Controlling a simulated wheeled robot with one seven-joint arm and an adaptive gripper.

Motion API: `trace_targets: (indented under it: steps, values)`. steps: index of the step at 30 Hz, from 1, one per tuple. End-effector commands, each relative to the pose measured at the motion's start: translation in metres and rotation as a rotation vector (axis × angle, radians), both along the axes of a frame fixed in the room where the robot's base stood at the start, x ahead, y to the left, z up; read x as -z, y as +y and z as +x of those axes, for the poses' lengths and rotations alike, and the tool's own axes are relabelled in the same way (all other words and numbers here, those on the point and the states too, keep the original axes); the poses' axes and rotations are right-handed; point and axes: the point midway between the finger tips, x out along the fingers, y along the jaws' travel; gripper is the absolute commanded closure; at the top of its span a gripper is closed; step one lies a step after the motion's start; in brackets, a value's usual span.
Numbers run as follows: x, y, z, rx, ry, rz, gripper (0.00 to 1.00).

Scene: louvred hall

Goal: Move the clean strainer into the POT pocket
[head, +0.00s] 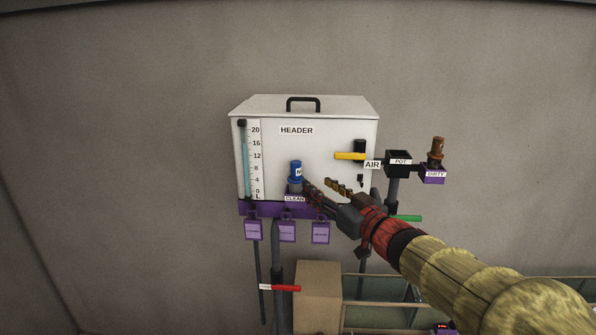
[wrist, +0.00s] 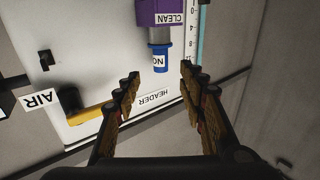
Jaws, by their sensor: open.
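The clean strainer (head: 296,171) is a blue cylinder with a white label, upright in the holder marked CLEAN (head: 295,198) on the front of the HEADER tank. In the wrist view the strainer (wrist: 159,57) appears upside down below the purple CLEAN holder (wrist: 158,14). My gripper (head: 317,184) is open and empty, just right of the strainer in the head view. In the wrist view the strainer lies beyond the gap between the fingertips (wrist: 160,73), with no visible contact. The POT pocket (head: 398,170) is a black open-topped box right of the tank; no strainer shows in it.
A brown strainer (head: 437,149) stands in the purple DIRTY holder (head: 433,177) right of the pocket. The yellow AIR handle (head: 350,156) juts from the tank (head: 265,150) between strainer and pocket. Purple tags (head: 287,232) hang below. A cardboard box (head: 318,296) stands lower down.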

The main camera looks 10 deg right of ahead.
Motion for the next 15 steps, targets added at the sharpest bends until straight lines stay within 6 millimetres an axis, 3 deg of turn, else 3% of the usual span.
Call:
trace_targets:
  steps: [5,15]
  values:
    - [0.001,0.002,0.009,0.002,0.004,0.009,0.59]
    - [0.002,0.015,0.049,0.002,0.004,0.008,0.59]
